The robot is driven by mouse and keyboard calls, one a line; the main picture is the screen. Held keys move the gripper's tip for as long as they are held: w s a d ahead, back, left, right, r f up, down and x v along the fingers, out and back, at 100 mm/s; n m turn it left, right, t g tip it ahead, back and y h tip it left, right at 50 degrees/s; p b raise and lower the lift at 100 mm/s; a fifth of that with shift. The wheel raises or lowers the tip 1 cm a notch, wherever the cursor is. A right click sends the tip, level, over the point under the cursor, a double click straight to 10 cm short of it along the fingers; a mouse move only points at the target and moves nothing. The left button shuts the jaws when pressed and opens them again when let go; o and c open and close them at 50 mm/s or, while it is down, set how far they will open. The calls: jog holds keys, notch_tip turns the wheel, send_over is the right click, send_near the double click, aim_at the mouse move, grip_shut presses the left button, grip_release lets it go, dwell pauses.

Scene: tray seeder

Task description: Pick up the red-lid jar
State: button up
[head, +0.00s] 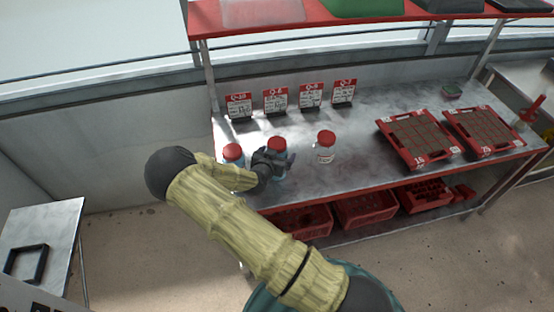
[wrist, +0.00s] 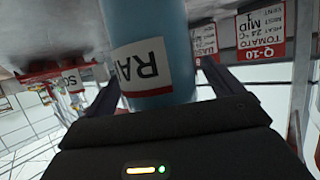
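In the wrist view this jar's blue body (wrist: 150,30) stands between the fingers, with a white and red label partly reading "RA". The fingers look spread, with a slight gap beside the jar. Its lid is out of the wrist view, and the gripper hides part of its body in the head view.
Red and white sign cards (head: 275,100) stand behind the jars. Two red seed trays (head: 416,162) lie on the right of the bench. Red crates (head: 365,209) sit on the shelf below, and a red overhead shelf (head: 300,30) runs above. Bench between right jar and trays is clear.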

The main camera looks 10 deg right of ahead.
aim_at(277, 142)
jog(key=c, duration=1.4)
jog(key=shift+w+r, duration=0.1)
jog(key=shift+r, duration=0.1)
notch_tip(277, 142, up, 10)
jog(key=shift+f+b, duration=0.1)
jog(key=shift+b, duration=0.65)
